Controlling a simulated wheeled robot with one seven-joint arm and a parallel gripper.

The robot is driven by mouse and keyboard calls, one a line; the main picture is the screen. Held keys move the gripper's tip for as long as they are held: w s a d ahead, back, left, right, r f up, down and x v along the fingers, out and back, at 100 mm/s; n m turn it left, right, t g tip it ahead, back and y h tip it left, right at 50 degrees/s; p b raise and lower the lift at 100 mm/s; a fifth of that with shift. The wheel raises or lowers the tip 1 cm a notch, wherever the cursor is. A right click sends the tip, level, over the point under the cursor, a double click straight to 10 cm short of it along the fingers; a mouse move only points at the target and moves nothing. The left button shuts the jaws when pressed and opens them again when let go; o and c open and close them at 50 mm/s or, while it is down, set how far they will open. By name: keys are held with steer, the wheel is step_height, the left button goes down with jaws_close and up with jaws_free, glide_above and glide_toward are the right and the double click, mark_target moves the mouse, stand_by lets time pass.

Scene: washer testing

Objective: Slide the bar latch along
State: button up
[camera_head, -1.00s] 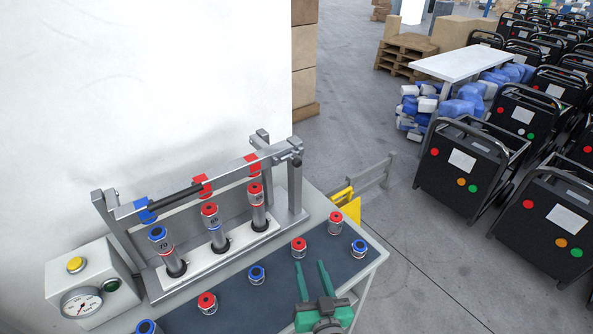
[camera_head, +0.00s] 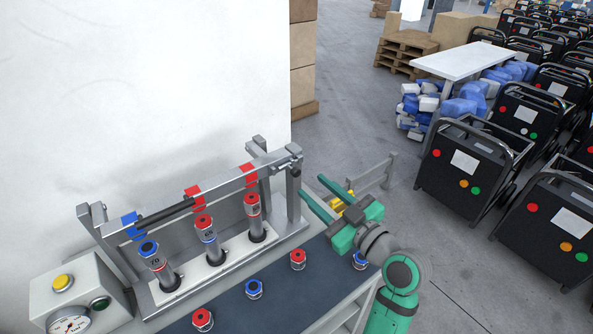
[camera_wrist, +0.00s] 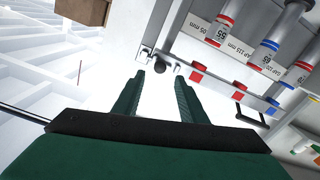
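A grey metal bar (camera_head: 222,190) with one blue and two red markers spans the top of the test fixture. A small bolt-like latch with a dark knob (camera_head: 295,171) sits at the bar's right end, by the right post. In the wrist view this knob (camera_wrist: 166,66) is just beyond the fingertips. My gripper (camera_head: 311,184) has green fingers and is just right of the latch end, apart from it as far as I can tell. In the wrist view my gripper (camera_wrist: 160,78) is open, with nothing visible between the fingers.
Three cylinders, one blue-capped (camera_head: 150,252) and two red-capped, stand under the bar. A black handle (camera_head: 165,215) runs along the bar. Loose caps, including a red one (camera_head: 298,259), lie on the dark mat (camera_head: 275,308). A gauge box (camera_head: 80,285) stands left.

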mark_target(298, 173)
steer(key=x, duration=0.8)
steer(key=shift+w+a, duration=0.25)
jaws_close()
